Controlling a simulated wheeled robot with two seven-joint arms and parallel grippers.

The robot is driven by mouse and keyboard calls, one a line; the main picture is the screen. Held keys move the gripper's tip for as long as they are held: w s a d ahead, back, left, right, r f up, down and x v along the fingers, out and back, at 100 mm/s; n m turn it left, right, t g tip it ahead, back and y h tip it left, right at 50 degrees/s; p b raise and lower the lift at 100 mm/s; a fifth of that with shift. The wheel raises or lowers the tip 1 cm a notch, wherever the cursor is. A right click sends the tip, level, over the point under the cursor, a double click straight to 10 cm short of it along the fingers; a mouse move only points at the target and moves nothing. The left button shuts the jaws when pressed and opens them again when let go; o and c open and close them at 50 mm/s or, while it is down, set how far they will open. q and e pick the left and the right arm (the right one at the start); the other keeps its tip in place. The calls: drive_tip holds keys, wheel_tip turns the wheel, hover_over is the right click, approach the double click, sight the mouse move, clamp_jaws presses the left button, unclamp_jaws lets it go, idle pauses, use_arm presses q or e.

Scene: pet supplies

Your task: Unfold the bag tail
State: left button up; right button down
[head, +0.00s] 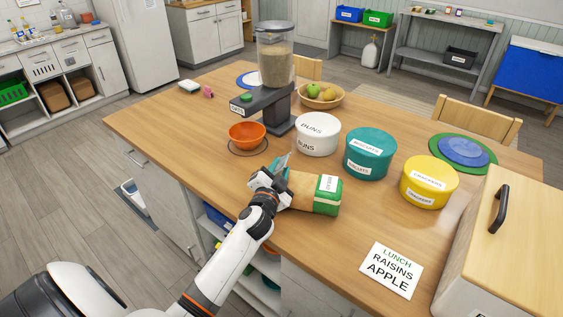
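A tan and green bag (310,191) with a white label lies on its side on the wooden table, its green end to the right. Its left end, where the tail would be, is mostly hidden behind my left gripper (274,173). A small pale and teal piece shows just above the gripper, and I cannot tell whether it belongs to the bag or the gripper. The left gripper is at the bag's left end and seems to touch it. Its fingers are too small and covered to show whether they are open or shut. My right gripper is not in view.
An orange bowl (247,135) stands behind the gripper, below a dispenser (274,55). White (317,134), teal (370,153) and yellow (429,182) tubs stand behind and right of the bag. A lunch card (391,270) and wooden-lidded box (520,240) are at right front. Table between bag and card is clear.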

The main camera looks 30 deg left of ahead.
use_arm(q)
drive_tip(key=shift+x, duration=1.05)
clamp_jaws()
